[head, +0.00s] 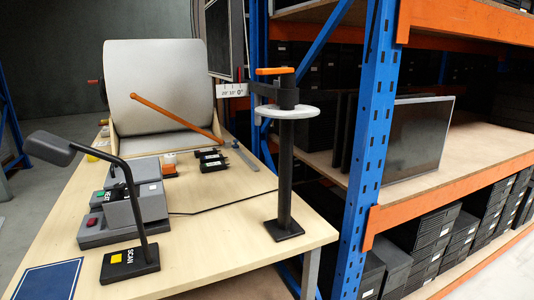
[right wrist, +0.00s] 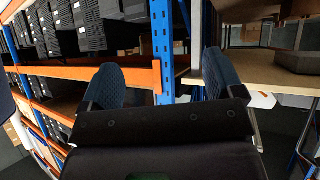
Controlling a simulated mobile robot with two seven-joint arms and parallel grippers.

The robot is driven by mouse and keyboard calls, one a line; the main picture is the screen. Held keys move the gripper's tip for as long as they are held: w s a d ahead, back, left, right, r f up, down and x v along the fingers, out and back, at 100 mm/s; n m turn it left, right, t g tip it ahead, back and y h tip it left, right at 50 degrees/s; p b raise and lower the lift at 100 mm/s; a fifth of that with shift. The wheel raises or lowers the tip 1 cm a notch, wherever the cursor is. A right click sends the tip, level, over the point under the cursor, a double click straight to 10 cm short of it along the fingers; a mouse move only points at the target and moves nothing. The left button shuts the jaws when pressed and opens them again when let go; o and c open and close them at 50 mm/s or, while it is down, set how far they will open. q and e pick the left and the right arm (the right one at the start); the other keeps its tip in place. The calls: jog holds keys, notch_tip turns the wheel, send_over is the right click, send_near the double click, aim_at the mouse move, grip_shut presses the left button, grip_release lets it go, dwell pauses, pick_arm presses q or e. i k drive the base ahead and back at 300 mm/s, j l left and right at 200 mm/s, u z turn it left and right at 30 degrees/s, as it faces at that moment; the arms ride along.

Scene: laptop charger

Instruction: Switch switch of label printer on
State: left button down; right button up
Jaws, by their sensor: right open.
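A grey boxy machine (head: 136,211) stands on the wooden table at the left in the head view. It has a green button (head: 99,194), a red button (head: 92,222) and a label that seems to read TEST. I cannot tell for sure whether it is the label printer, and no switch position can be read. My right gripper (right wrist: 160,82) shows in the right wrist view, with its two dark padded fingers apart and nothing between them. It faces the shelving, and no table machine shows between its fingers. Neither gripper shows in the head view.
A black lamp-like stand labelled SCAN (head: 130,262) rises before the machine. A black post with a round white plate (head: 284,111) stands at the table's right corner. A blue rack upright (head: 366,130) and orange-edged shelves border the right.

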aim_at(92, 221)
jog(key=j+u, duration=0.15)
jog(key=u, duration=0.25)
jog(key=j+u, duration=0.1)
jog(key=u, duration=0.35)
